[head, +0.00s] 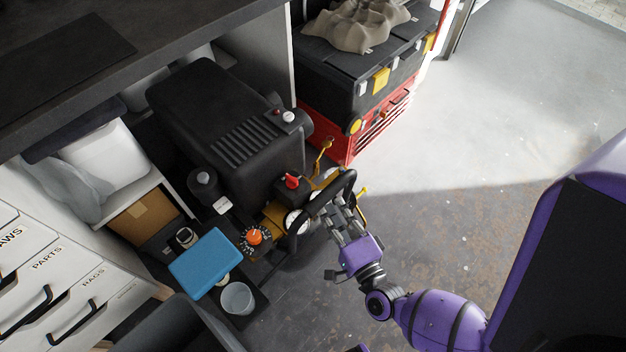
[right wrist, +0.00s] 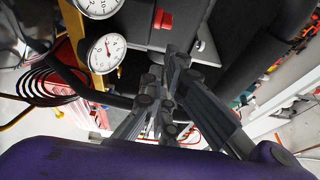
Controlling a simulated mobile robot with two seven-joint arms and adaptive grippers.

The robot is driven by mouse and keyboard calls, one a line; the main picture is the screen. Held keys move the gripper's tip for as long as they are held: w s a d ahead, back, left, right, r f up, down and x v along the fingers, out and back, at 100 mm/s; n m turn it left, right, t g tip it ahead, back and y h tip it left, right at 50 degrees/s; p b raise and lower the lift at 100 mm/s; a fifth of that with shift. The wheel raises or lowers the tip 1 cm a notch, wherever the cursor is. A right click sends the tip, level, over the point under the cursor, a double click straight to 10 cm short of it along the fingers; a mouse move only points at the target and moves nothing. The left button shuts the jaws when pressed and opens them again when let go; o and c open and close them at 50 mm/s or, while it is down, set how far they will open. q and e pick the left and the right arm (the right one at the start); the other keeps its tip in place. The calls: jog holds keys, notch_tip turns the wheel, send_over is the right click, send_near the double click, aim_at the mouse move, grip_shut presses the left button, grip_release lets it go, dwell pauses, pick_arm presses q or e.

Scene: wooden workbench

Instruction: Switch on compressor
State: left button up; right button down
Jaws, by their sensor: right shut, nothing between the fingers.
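The compressor (head: 225,130) is a black ribbed unit standing low beside the bench. A red switch (head: 292,181) sits on a black box at its front. In the right wrist view the red switch (right wrist: 164,19) is at the top, just beyond the fingertips. My right gripper (head: 342,212) is at the compressor's black curved handle (head: 322,192), below and right of the switch. Its fingers (right wrist: 170,58) are shut together with nothing between them. They appear apart from the switch, though the exact gap is hard to tell. My left gripper is out of view.
Two white gauges (right wrist: 104,52) and the curved black handle crowd the switch. An orange knob (head: 254,236) is left of it. A blue box (head: 206,262) and a cup (head: 237,298) stand nearby. A red and black toolbox (head: 345,85) is behind. Floor at right is clear.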

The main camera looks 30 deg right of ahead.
aim_at(292, 181)
jog(key=shift+w, duration=0.1)
jog(key=w, duration=0.8)
jog(key=shift+w+a, duration=0.1)
jog(key=shift+w, duration=0.8)
